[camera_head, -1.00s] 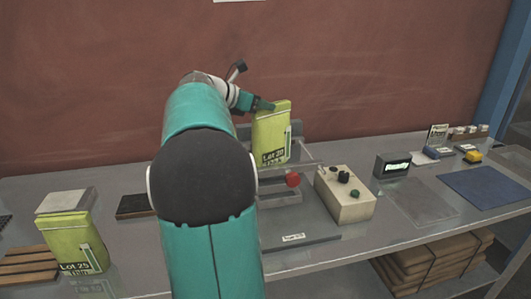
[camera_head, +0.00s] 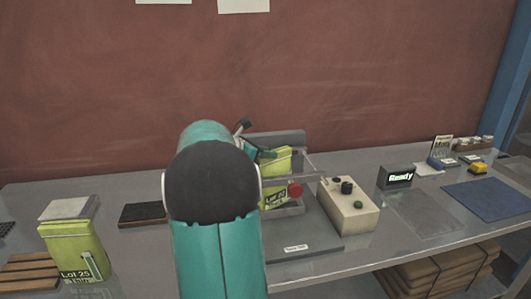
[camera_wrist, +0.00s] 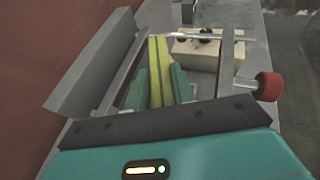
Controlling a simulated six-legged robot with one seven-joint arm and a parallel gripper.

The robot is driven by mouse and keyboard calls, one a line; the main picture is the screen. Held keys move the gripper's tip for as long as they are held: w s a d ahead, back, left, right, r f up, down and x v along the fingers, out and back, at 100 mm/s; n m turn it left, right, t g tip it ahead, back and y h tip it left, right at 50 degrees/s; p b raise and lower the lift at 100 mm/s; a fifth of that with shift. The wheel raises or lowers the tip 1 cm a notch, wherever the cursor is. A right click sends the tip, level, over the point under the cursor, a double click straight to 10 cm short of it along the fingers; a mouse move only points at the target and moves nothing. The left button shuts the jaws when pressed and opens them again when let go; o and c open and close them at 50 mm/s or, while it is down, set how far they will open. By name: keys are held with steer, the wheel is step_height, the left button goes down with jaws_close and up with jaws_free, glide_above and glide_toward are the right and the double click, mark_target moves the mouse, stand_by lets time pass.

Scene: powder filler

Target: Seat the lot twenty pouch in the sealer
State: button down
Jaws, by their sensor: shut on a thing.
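The lot twenty pouch (camera_head: 279,164) is yellow-green and stands about upright inside the sealer (camera_head: 325,238). Its lower label seems to read "Lot 20". My gripper (camera_head: 262,153) is shut on the pouch's upper part, and my arm hides some of it. In the wrist view the pouch (camera_wrist: 155,72) shows as a thin strip between my teal fingers (camera_wrist: 156,88). It lies between the sealer's grey back plate (camera_wrist: 92,62) and its front bar. The red knob (camera_head: 295,189) is at the sealer's front right. I cannot tell whether the pouch's bottom touches the sealer.
A beige control box (camera_head: 350,218) stands close right of the sealer. Beyond it are a "Ready" display (camera_head: 396,178) and a blue mat (camera_head: 487,200). Another yellow-green pouch (camera_head: 75,250), seemingly "Lot 25", stands at the left near a dark pad (camera_head: 143,215).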

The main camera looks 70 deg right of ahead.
steer(key=c, duration=1.2)
jaws_free()
steer(key=shift+o, duration=0.2)
steer(key=v, duration=1.2)
steer(key=shift+a+r, duration=0.1)
